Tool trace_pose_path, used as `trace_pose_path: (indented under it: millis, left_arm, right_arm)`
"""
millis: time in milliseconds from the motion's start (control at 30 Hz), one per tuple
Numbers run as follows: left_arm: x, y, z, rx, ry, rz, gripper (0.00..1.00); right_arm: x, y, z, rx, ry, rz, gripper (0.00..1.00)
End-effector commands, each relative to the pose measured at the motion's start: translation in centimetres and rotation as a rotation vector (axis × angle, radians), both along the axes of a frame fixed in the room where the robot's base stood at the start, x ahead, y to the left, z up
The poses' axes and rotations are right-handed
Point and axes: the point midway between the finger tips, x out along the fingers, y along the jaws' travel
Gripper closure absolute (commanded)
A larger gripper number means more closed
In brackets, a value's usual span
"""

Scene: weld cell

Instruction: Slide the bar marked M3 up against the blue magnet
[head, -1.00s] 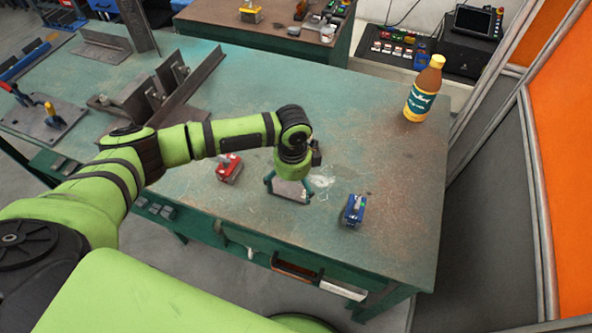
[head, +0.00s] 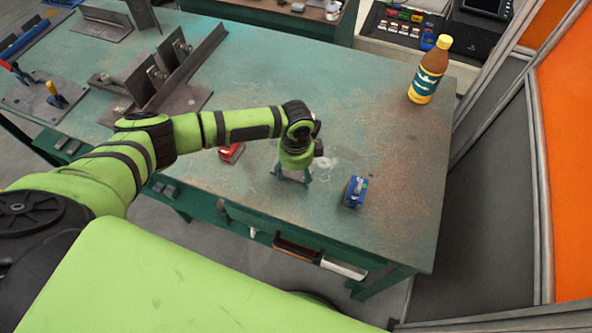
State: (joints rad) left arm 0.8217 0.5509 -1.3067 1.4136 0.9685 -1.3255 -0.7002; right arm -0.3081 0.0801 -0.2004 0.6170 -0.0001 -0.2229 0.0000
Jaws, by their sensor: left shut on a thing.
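The blue magnet (head: 354,192) stands on the green table toward its front right. My left gripper (head: 291,179) points down at the tabletop, left of the blue magnet and apart from it. It is shut on a small grey bar (head: 291,175), mostly hidden by the gripper and wrist. I cannot read any mark on the bar, nor tell whether it touches the table. A clear gap of tabletop lies between the bar and the blue magnet. My right gripper is not in view.
A red magnet (head: 231,152) sits left of the gripper, partly hidden by my left arm. A brown bottle (head: 427,72) stands at the back right. Steel angle pieces (head: 180,70) lie at the left. The worn green table (head: 390,150) is clear around the blue magnet.

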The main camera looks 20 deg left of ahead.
Motion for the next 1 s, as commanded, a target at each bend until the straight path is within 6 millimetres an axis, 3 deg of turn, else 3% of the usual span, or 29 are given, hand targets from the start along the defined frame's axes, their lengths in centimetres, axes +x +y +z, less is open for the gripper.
trace_pose_path:
  millis: [533, 1000]
  left_arm:
    - [-0.4, -2.4, -0.1, 0.000, 0.004, -0.002, 0.90]
    - [-0.4, -2.9, -0.2, 0.000, 0.004, -0.001, 0.90]
  right_arm:
    - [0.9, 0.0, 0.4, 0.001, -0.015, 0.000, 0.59]
    - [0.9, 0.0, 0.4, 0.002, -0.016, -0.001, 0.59]
